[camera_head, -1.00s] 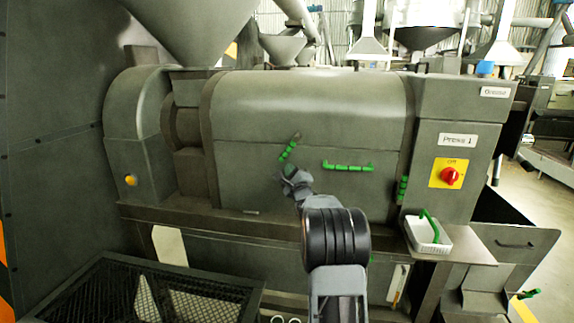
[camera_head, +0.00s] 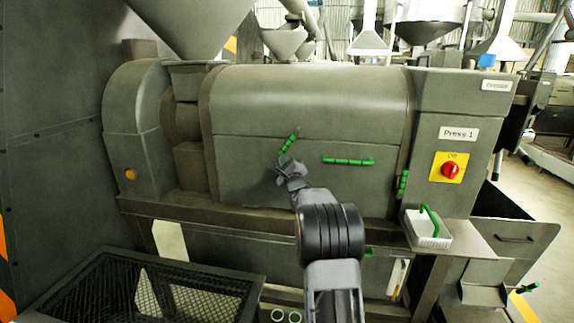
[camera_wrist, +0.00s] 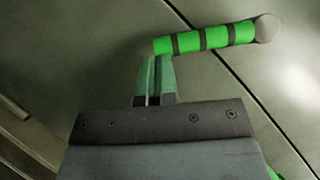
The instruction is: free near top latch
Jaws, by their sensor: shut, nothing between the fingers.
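A green latch handle with dark bands (camera_head: 288,144) sits slanted on the front of the grey press housing, at the seam below its curved cover. In the wrist view the same handle (camera_wrist: 205,40) runs from its round grey pivot at upper right down to its free end at left. My gripper (camera_head: 281,162) is shut and empty, just below the handle's lower free end. In the wrist view the closed fingertips (camera_wrist: 156,60) lie right at that free end; I cannot tell whether they touch it.
A horizontal green handle (camera_head: 348,161) and an upright one (camera_head: 402,185) are further right on the press. A white basket (camera_head: 428,230) with a green handle stands on a ledge. A red switch (camera_head: 451,169) is at right, and a black mesh bin (camera_head: 190,290) at lower left.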

